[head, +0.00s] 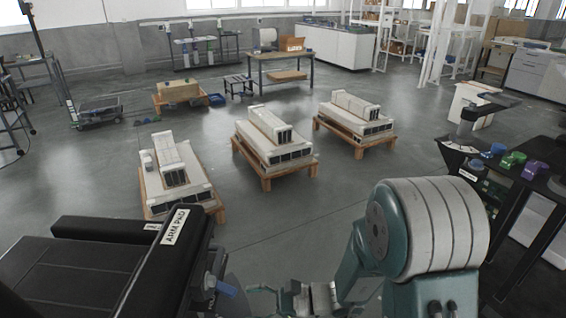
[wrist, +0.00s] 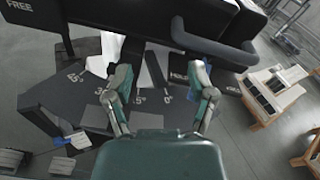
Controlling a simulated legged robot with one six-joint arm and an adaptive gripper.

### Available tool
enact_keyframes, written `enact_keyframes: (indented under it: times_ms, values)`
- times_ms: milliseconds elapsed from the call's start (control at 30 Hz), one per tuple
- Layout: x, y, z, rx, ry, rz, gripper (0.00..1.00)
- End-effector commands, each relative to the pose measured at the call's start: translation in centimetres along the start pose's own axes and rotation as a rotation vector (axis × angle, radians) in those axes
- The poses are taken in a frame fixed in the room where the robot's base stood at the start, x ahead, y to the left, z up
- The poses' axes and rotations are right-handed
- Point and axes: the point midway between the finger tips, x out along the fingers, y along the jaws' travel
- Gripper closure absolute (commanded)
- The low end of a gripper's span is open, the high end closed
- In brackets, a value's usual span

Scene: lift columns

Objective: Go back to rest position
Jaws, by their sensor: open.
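My gripper (wrist: 160,85) is open and empty in the wrist view, its two fingers spread apart. Below and between the fingers is a dark board (wrist: 62,98) with angle marks and a partly covered label starting "HOL". In the head view my gripper shows only in part at the bottom edge, beside my teal arm, and its fingertips are hard to make out there. A black padded block (head: 110,250) labelled "ARM PAD" is at the lower left of the head view, left of my gripper.
Pale slotted blocks stand on wooden pallets at left (head: 180,180), middle (head: 272,142) and right (head: 355,120). A dark stand (head: 535,180) with coloured knobs is at the right. A table (head: 282,57) is at the back. Grey floor (head: 290,225) is clear between the pallets and me.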

Motion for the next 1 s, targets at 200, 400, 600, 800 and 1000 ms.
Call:
enact_keyframes:
  times_ms: [200, 400, 600, 800, 1000]
  values:
    - [-1.8, 2.4, 4.2, -0.226, 0.101, 0.219, 0.29]
    - [-4.4, 4.6, 6.6, -0.437, 0.239, 0.405, 0.29]
    - [-7.8, 6.2, 8.1, -0.653, 0.413, 0.572, 0.29]
    - [-11.9, 6.9, 9.4, -0.868, 0.623, 0.717, 0.29]
    - [-16.3, 6.9, 11.1, -1.075, 0.865, 0.845, 0.29]
